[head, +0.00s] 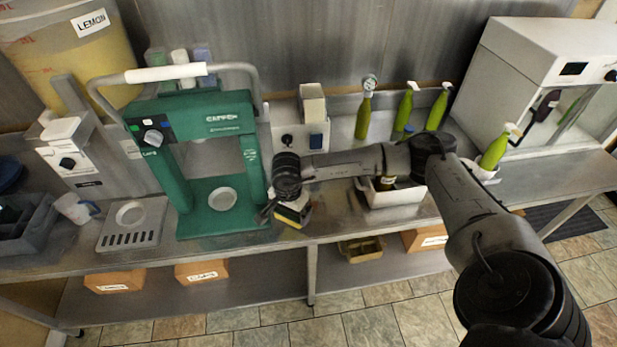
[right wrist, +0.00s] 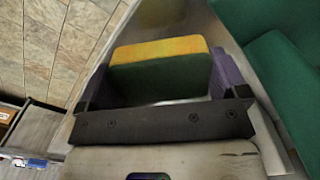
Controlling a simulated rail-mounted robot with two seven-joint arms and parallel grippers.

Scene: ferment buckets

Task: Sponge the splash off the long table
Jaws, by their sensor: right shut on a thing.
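The long table (head: 333,222) is a steel bench along the wall with a lower shelf. My right gripper (head: 286,210) is at its front edge, just right of the green press. It is shut on a sponge (head: 293,216) with a yellow layer and a dark green layer. In the right wrist view the sponge (right wrist: 160,72) sits between the purple finger pads, low over the steel top; I cannot tell whether it touches. I cannot make out a splash; the gripper and arm cover part of the top. My left gripper is not in view.
The green press (head: 222,190) with a raised handle stands left of the gripper. A drip tray (head: 132,222) lies left of it. Green bottles (head: 363,118) stand at the back. A white tray (head: 392,194) is to the right, below my arm. A white cabinet (head: 530,50) stands far right.

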